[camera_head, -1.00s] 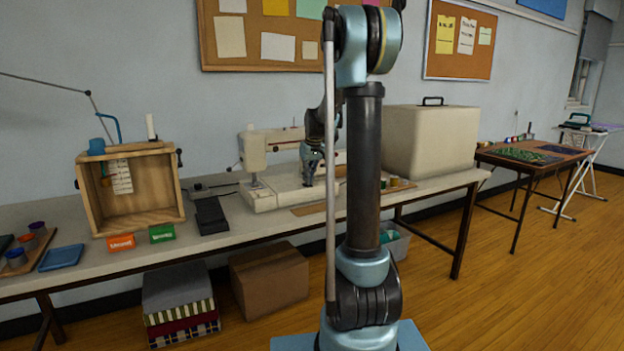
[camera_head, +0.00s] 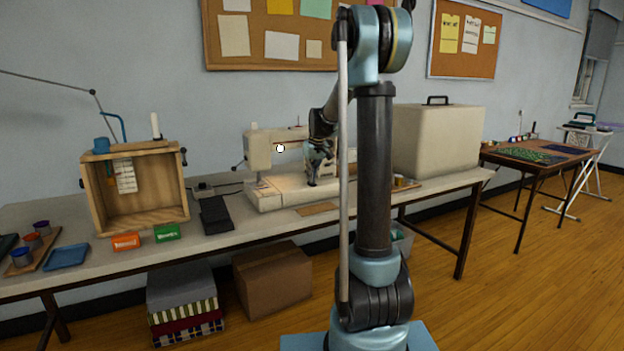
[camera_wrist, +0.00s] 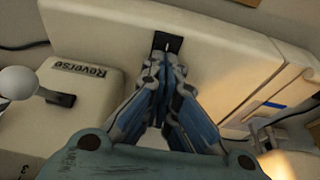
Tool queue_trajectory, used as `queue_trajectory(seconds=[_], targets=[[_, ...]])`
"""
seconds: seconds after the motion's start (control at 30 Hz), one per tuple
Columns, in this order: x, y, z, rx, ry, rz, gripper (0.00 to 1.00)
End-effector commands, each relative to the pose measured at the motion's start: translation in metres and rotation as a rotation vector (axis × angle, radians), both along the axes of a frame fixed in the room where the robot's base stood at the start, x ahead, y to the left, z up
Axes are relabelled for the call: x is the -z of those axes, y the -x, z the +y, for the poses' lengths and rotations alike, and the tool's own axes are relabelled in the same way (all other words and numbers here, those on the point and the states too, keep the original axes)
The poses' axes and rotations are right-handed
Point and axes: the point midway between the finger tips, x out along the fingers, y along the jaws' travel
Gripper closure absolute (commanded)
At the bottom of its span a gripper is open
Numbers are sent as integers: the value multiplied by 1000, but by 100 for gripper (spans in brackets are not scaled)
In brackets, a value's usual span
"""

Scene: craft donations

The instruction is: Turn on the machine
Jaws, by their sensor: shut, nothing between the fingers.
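The sewing machine (camera_head: 257,152) is cream and stands on the long table in the head view. My gripper (camera_head: 313,182) is at its right part, low by the pillar, partly hidden by my arm. In the wrist view, my gripper (camera_wrist: 165,62) is shut and empty. Its fingertips are at the lower edge of a small black switch (camera_wrist: 167,42) with a white mark, set in the cream body. I cannot tell whether they touch it. A panel marked "Reverse" (camera_wrist: 85,70) and a white knob (camera_wrist: 18,83) are at the left. A warm bright patch shows at the lower right.
My arm column hides the table just right of the machine. A beige case (camera_head: 440,140) stands farther right. A black pedal (camera_head: 215,214), an open wooden box (camera_head: 92,199) and small green (camera_head: 167,233) and orange (camera_head: 126,241) boxes are left of the machine.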

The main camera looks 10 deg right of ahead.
Motion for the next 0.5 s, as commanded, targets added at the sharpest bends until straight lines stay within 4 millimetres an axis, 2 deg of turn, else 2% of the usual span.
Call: queue_trajectory(seconds=[0.27, 0.37, 0.5], targets=[[-3, 1, -1, 1, 0, 0, 100], [-12, 1, -2, 1, 0, 0, 100], [-35, 3, -2, 1, 0, 1, 100]])
